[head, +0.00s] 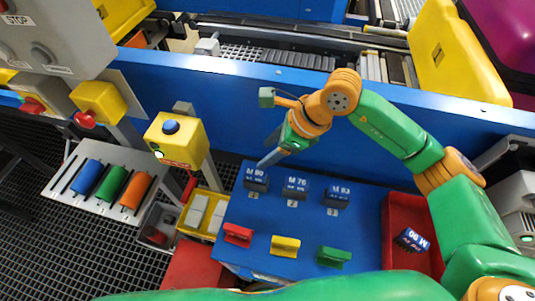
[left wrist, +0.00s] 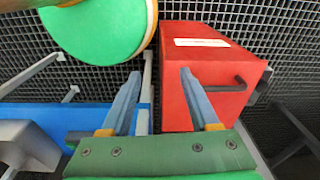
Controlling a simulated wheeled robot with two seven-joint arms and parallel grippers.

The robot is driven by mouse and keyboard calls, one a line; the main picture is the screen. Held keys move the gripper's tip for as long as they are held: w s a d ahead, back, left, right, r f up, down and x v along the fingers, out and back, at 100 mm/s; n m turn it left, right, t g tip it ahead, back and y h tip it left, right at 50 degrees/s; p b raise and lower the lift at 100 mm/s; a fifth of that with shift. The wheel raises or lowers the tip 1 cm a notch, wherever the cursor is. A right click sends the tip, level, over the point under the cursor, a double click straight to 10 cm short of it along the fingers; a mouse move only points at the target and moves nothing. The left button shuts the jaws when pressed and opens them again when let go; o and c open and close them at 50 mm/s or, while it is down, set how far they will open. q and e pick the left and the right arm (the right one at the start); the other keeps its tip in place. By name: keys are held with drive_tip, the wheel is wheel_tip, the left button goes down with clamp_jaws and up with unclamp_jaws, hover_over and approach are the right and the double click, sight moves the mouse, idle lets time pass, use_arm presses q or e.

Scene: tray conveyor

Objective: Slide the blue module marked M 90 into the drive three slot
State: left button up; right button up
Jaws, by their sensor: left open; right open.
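A dark blue module whose label appears to read M 90 (head: 412,240) lies turned in the red tray (head: 393,218) at the right. On the blue board stand a module marked M 80 or M 90 (head: 256,178) at number 1, M 76 (head: 296,187) at 2 and M 83 (head: 338,195) at 3; no bare slot shows at 3. My right gripper (head: 268,159) is open above and beside the module at 1, apparently empty. My left gripper (left wrist: 157,95) is open and empty in the left wrist view, its right finger in front of a red box (left wrist: 215,85).
Red (head: 238,234), yellow (head: 285,246) and green (head: 333,257) pieces sit along the board's front. A yellow post box with a blue button (head: 176,138) stands left of the board. A blue rail (head: 240,100) runs behind. A green arm link of mine crosses the bottom.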

sight(255, 172)
drive_tip(key=x, duration=0.3)
drive_tip(key=s+x, duration=0.1)
drive_tip(key=x, duration=0.2)
drive_tip(key=d+f+b+x, duration=0.1)
drive_tip(key=x, duration=0.1)
drive_tip(key=shift+s+f, duration=0.15)
drive_tip(key=shift+f, duration=0.15)
drive_tip(key=shift+a+f, duration=0.25)
drive_tip(key=shift+f, duration=0.3)
clamp_jaws()
use_arm(q)
drive_tip(key=shift+s+f, duration=0.25)
drive_tip(key=shift+f, duration=0.4)
drive_tip(key=shift+s+f, duration=0.2)
drive_tip(key=shift+f, duration=0.4)
drive_tip(key=shift+r, duration=0.1)
use_arm(e)
drive_tip(key=shift+r, duration=0.15)
use_arm(q)
drive_tip(key=shift+r+p, duration=1.7)
use_arm(e)
drive_tip(key=shift+r, duration=2.5)
